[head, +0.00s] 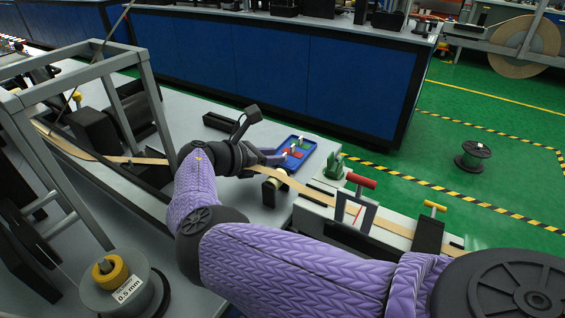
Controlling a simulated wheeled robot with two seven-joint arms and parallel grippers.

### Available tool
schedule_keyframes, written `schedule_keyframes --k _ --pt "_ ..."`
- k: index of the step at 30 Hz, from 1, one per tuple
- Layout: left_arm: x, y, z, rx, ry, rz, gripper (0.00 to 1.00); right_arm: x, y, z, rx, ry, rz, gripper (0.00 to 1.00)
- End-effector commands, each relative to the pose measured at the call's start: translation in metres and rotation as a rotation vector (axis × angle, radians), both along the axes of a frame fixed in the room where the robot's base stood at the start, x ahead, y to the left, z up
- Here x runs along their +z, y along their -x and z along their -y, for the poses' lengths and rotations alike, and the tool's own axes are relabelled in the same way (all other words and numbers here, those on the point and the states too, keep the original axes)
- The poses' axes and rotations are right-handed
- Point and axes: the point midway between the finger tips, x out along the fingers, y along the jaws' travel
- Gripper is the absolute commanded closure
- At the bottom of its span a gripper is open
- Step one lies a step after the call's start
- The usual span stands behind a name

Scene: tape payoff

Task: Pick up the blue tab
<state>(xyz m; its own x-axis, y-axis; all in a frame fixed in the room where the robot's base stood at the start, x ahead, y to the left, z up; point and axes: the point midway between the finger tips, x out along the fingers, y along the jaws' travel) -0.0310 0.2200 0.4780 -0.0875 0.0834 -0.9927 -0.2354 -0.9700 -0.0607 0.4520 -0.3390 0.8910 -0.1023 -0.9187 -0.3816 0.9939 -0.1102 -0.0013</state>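A blue tray (309,146) lies on the grey bench and holds several small coloured tabs, among them a red tab (296,154) and a green-and-white one (301,142). I cannot make out a blue tab against the blue tray. My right gripper (279,157) is at the tray's left edge, above the tan tape. Its fingers are small and dark, and I cannot tell whether they are apart or closed. I see nothing clearly held in it. My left gripper is not in view.
Tan tape (292,183) runs along the bench past a red-handled clamp (361,181) and a yellow-handled one (434,207). A green object (334,166) stands right of the tray. A grey frame (105,70) and a spool (118,285) are at left.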

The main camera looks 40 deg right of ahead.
Motion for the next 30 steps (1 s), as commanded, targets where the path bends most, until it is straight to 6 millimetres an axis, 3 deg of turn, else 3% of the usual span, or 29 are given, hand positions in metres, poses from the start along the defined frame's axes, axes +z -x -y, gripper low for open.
schedule_keyframes --k 2,6,13,18,30 --pt "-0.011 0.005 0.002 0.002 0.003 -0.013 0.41 -0.013 0.0 0.016 -0.005 -0.002 -0.001 0.67" --pt "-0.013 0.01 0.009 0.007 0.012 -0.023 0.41 -0.017 0.002 0.034 -0.002 0.0 0.001 0.67" --pt "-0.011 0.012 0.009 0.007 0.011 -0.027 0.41 -0.015 0.002 0.036 0.001 -0.001 0.003 0.67" --pt "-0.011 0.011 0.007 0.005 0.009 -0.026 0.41 -0.015 0.002 0.036 0.001 0.0 0.003 1.0" --pt "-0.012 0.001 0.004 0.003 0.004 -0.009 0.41 -0.014 0.002 0.036 0.0 0.0 0.002 1.0"
